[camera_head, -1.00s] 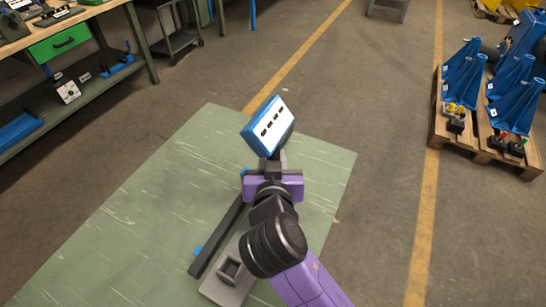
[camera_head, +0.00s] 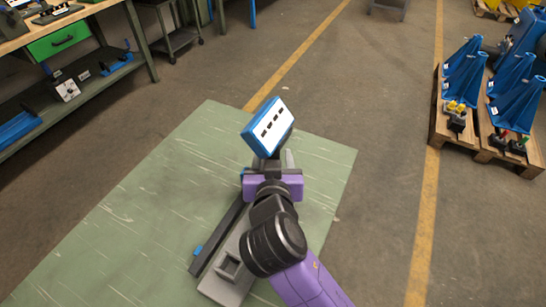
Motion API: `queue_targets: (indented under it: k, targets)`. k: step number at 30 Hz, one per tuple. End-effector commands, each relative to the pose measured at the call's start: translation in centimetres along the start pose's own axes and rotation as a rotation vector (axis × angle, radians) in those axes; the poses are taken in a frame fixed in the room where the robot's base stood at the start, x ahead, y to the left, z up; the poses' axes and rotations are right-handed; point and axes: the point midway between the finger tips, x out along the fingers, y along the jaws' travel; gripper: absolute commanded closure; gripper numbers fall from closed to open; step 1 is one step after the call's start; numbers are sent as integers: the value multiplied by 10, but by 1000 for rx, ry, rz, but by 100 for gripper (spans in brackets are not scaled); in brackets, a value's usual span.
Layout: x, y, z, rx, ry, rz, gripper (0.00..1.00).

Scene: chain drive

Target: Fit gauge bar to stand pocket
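My gripper (camera_head: 272,184) has a purple body and is seen from behind and above, over the green table. Its fingertips are largely hidden behind its own body and wrist, so I cannot tell whether it holds anything. A long dark bar (camera_head: 218,240) with a small blue mark near its lower end slopes up toward the gripper; its upper end is hidden. It may be the gauge bar. Beside it on the right is a grey base (camera_head: 223,290) with a raised square opening (camera_head: 229,266), possibly the stand and its pocket. The wrist covers part of the base.
A blue-framed panel (camera_head: 268,127) with a white face and dark marks stands just beyond the gripper. The green tabletop (camera_head: 150,220) is clear on the left. A workbench (camera_head: 95,45) stands at upper left, and pallets with blue brackets (camera_head: 468,75) at right.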

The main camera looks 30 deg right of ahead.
Motion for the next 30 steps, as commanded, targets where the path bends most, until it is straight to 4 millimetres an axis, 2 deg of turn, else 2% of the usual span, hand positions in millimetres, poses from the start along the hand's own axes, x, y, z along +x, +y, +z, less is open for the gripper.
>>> queue_targets:
  k: [10, 22, 30]
  targets:
    - [-4, 0, 5, -4, -9, 0, 50]
    - [-64, -1, 3, -2, -3, -2, 50]
    - [-78, 0, 2, -2, -3, 0, 50]
